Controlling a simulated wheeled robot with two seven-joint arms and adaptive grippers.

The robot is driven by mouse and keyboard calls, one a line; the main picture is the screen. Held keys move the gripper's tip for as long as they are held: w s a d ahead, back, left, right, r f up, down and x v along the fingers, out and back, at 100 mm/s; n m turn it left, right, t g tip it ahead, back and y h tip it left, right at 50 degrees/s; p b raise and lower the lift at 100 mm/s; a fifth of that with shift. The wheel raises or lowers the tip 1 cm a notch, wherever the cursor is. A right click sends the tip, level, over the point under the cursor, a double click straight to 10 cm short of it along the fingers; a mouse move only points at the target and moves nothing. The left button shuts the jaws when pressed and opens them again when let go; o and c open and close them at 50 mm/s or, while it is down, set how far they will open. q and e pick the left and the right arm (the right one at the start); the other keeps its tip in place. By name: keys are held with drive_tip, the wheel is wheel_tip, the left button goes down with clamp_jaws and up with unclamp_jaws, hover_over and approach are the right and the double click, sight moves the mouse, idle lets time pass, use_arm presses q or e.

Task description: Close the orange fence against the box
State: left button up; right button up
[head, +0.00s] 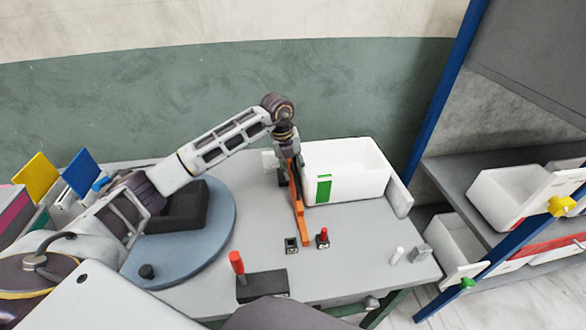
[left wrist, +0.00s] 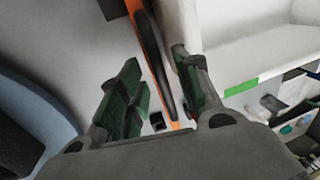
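The orange fence (head: 300,207) is a long narrow bar on the grey table, running along the left side of the white box (head: 346,194). The box is open on top and has a green mark on its front. My left gripper (head: 288,158) points down at the fence's far part. In the left wrist view, the gripper (left wrist: 156,92) has its fingers apart, with the fence (left wrist: 139,11) and its dark handle (left wrist: 153,58) between them. The right finger is close to the handle and the left finger is clear of it. A gap shows between fence and box there.
A blue-grey disc (head: 222,222) with a dark block lies left of the fence. Two small switches, one with a red top (head: 323,236), sit near the fence's front end. A red lever (head: 237,264) stands in front. A shelf with white bins (head: 512,190) is at right.

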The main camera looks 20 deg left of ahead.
use_arm(q)
wheel_tip(320, 180, up, 12)
drive_tip(key=s+a, duration=0.1)
drive_tip(key=a, duration=0.1)
use_arm(e)
drive_tip(key=shift+s, duration=0.45)
idle(0.3)
use_arm(q)
drive_tip(key=shift+s+f, duration=0.1)
drive_tip(key=shift+c, duration=0.2)
